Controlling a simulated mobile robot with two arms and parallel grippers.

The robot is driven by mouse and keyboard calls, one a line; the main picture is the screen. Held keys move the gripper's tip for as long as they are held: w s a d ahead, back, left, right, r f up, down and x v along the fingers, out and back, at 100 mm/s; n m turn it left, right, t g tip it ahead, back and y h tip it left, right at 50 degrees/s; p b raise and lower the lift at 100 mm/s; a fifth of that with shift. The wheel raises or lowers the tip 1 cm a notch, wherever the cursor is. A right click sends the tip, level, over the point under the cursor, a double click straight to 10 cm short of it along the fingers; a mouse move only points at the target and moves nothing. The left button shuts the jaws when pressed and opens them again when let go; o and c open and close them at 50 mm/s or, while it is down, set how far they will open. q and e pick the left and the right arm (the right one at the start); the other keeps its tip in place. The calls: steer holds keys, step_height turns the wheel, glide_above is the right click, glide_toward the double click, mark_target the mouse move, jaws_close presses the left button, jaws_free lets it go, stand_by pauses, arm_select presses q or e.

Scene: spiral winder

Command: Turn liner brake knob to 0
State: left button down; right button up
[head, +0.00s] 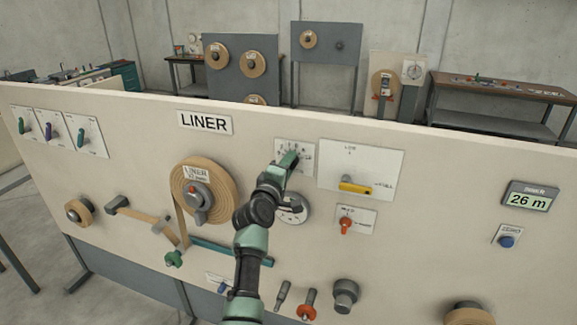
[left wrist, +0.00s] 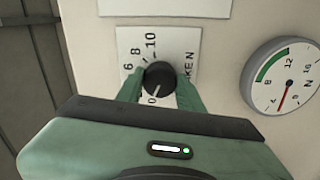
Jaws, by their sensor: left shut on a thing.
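The liner brake knob (left wrist: 159,77) is black and round, on a white scale plate (left wrist: 128,48) with 0, 6, 8 and 10 legible in the left wrist view. A pale line shows at the knob's lower left, close to the 0; I cannot tell its exact reading. My left gripper (left wrist: 160,88) is shut on the knob, with one green finger on each side. In the head view the left gripper (head: 288,160) is at the plate (head: 307,158) and hides the knob. My right gripper is in neither view.
A round gauge (head: 293,208) sits just below the plate, close to my arm. The LINER roll (head: 226,185) is to the left. A yellow handle (head: 355,188) and an orange knob (head: 346,226) are to the right. Several knobs stick out along the panel's lower part.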

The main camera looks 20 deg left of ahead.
arm_select(q)
steer(key=shift+f, duration=0.1)
stand_by(0.5)
steer(key=c, duration=0.9)
jaws_free()
